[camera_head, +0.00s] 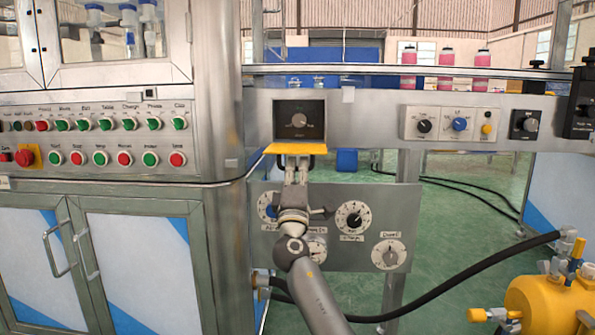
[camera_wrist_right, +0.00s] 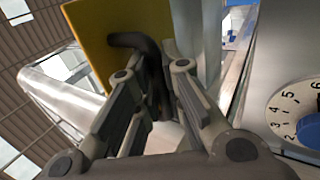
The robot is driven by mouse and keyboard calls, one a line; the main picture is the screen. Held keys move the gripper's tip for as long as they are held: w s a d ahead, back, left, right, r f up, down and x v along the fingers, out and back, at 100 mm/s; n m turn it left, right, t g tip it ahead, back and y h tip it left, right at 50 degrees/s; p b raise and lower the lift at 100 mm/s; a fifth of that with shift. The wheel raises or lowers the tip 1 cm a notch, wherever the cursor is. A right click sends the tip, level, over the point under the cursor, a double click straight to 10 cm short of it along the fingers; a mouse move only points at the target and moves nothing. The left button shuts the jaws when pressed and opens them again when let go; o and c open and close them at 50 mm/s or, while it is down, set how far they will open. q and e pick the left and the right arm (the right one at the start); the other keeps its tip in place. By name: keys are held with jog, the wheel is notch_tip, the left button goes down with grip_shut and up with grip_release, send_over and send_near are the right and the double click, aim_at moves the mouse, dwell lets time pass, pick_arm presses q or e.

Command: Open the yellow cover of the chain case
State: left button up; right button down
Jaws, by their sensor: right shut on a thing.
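My right gripper (camera_head: 297,165) reaches up from below to the cover. In the wrist view the right gripper's fingers (camera_wrist_right: 158,65) are closed around the black handle, partly hiding it. My left gripper is not in view.
A lower panel with several dials (camera_head: 352,217) stands close behind my right arm. Left is a cabinet with red and green buttons (camera_head: 124,158). A black hose (camera_head: 450,275) runs to a yellow tank (camera_head: 545,305) at right. Knobs (camera_head: 459,124) sit along the rail.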

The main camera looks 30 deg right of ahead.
jog(key=shift+f, duration=0.25)
dwell(0.4)
jog(key=c, duration=1.5)
grip_release()
jog(key=v, duration=1.2)
jog(key=shift+d, duration=0.1)
jog(key=shift+w, duration=0.1)
